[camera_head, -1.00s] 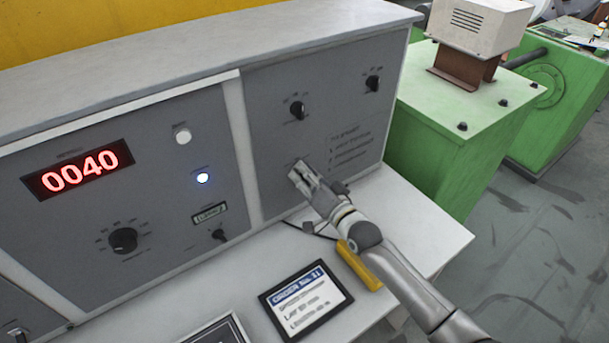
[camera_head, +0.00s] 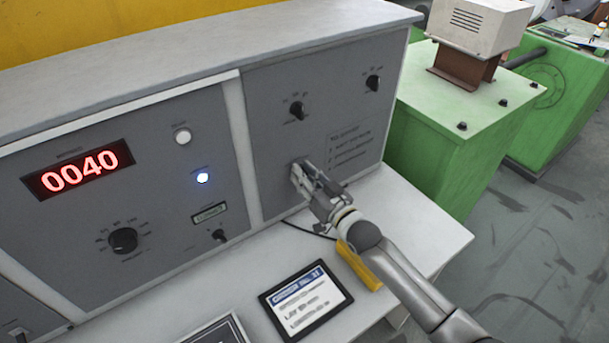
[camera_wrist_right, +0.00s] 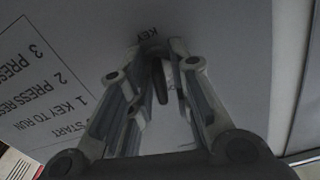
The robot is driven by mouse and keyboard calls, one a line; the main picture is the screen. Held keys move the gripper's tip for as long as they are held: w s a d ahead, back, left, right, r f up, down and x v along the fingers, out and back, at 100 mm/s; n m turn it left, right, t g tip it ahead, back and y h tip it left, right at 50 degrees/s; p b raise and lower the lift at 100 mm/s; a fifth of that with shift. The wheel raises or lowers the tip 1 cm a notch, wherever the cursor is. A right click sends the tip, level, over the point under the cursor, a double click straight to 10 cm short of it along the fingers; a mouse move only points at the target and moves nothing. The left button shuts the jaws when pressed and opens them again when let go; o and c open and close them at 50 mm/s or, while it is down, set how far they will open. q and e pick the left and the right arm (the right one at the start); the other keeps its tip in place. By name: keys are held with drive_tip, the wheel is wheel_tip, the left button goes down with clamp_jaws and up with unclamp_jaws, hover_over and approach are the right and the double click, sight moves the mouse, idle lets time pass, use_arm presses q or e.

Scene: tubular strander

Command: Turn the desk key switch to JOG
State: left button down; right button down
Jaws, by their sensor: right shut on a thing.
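My right gripper (camera_head: 300,172) is at the lower left of the right-hand grey desk panel (camera_head: 262,130). Its fingers are shut on the desk key switch, which the fingers hide in the head view. I cannot read the switch position or see a JOG mark. My left gripper is not in view.
Two black knobs (camera_head: 297,110) (camera_head: 373,83) sit higher on the same panel. The printed start steps (camera_head: 352,147) are right of my gripper. A yellow object (camera_head: 360,266) and a framed card (camera_head: 307,299) lie on the white desk top (camera_head: 425,228). A green machine housing (camera_head: 450,130) stands at right.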

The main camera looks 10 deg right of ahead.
drive_tip(key=shift+n, duration=1)
drive_tip(key=c, duration=1.6)
unclamp_jaws()
drive_tip(key=v, duration=1.2)
drive_tip(key=shift+f, duration=0.1)
